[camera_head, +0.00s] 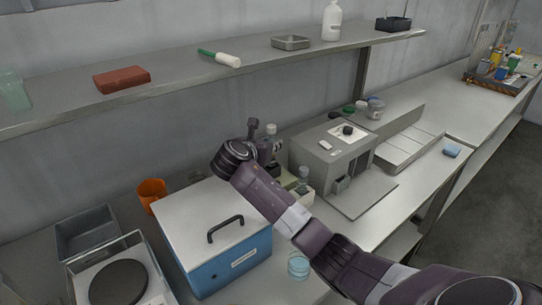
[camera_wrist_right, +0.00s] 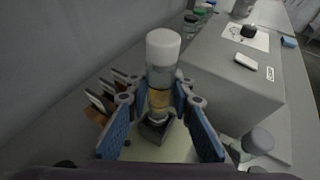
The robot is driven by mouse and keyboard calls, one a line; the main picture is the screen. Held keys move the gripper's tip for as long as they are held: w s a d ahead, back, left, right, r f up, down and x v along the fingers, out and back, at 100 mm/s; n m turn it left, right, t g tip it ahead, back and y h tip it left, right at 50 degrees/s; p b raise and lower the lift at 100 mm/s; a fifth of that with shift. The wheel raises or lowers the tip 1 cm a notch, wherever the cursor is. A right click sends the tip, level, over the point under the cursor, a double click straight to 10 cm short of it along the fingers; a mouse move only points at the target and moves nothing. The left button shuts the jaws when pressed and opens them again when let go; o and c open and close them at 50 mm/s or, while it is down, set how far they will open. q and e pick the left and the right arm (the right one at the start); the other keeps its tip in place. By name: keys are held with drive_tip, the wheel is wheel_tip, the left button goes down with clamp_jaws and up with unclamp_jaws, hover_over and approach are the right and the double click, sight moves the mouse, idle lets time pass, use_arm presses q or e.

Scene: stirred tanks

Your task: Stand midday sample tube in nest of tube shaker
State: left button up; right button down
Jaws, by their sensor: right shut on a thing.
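The sample tube (camera_wrist_right: 160,74) has a white cap and a clear body with an amber band. My right gripper (camera_wrist_right: 156,98) is shut on it and holds it upright between its blue pads. In the head view my right gripper (camera_head: 268,148) is at the back of the bench, and the tube's pale cap (camera_head: 271,128) shows above it. Below the tube in the wrist view is a dark square nest (camera_wrist_right: 152,132) on the pale green top of the tube shaker (camera_wrist_right: 175,152). I cannot tell whether the tube's foot is inside the nest. My arm hides most of the shaker in the head view. My left gripper is not in view.
A grey machine (camera_head: 325,158) stands right of the gripper, and a blue box with a white lid (camera_head: 235,272) in front left. A capped bottle (camera_head: 303,175) is close right of my arm. An orange mug (camera_head: 150,192) stands left. A shelf (camera_head: 175,92) runs above.

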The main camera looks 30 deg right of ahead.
wheel_tip(320, 180, down, 4)
drive_tip(key=shift+r, duration=0.1)
idle(0.4)
drive_tip(key=c, duration=1.7)
unclamp_jaws()
drive_tip(key=shift+p+v, duration=3.8)
drive_tip(key=shift+p, duration=0.8)
